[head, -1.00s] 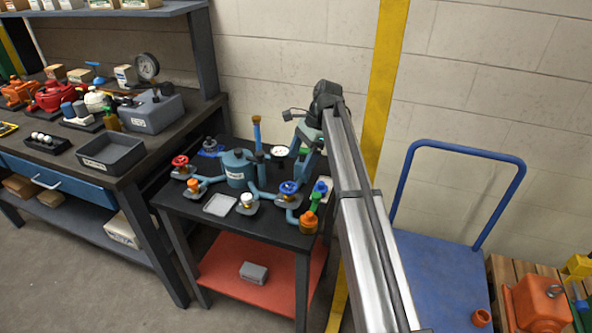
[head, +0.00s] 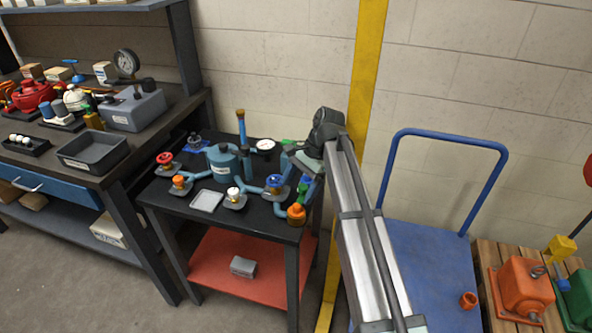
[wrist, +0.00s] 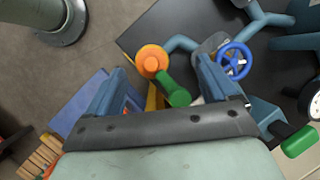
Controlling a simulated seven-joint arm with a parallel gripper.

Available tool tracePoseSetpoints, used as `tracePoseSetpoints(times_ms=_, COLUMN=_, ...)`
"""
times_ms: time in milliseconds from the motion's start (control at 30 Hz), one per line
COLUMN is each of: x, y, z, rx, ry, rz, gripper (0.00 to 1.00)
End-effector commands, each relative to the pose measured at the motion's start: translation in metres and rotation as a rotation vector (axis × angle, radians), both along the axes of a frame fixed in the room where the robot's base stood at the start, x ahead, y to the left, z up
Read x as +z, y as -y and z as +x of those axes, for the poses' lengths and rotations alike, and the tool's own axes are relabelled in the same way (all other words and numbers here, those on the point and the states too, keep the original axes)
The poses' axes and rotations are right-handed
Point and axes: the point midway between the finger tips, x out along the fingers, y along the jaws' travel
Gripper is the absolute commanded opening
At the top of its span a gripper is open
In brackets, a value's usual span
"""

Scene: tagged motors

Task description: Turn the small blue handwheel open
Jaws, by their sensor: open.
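A blue handwheel (head: 275,182) stands on a pipe fitting near the right front of the black-topped bench. Another, darker blue wheel (head: 194,141) stands at the back left of the bench; I cannot tell from size alone which is the small one. My gripper (wrist: 160,65) is open and empty above the right side of the bench. An orange knob (wrist: 152,59) and a green handle (wrist: 176,92) show between its fingers, below them.
Around the wheel are a blue tank (head: 222,163), a white-topped valve (head: 234,194), an orange fitting (head: 296,213) and a gauge (head: 263,146). A grey tray (head: 207,201) lies at the bench front. A blue trolley (head: 430,265) stands to the right.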

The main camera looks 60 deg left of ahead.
Motion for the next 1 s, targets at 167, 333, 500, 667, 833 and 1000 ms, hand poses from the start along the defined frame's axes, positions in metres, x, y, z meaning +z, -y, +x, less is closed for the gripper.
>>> tracePoseSetpoints(times_ms=167, x=-0.016, y=0.028, z=-0.008, rx=0.05, ry=-0.008, rz=0.025, gripper=0.86)
tracePoseSetpoints(times_ms=333, x=-0.029, y=0.051, z=-0.015, rx=0.099, ry=-0.016, rz=0.049, gripper=0.86)
tracePoseSetpoints(times_ms=500, x=-0.042, y=0.074, z=-0.022, rx=0.148, ry=-0.022, rz=0.074, gripper=0.86)
tracePoseSetpoints(times_ms=667, x=-0.058, y=0.089, z=-0.014, rx=0.159, ry=-0.022, rz=0.082, gripper=0.86)
tracePoseSetpoints(times_ms=833, x=-0.076, y=0.102, z=0.001, rx=0.152, ry=-0.02, rz=0.079, gripper=0.86)
tracePoseSetpoints(times_ms=1000, x=-0.093, y=0.115, z=0.017, rx=0.134, ry=-0.015, rz=0.073, gripper=0.86)
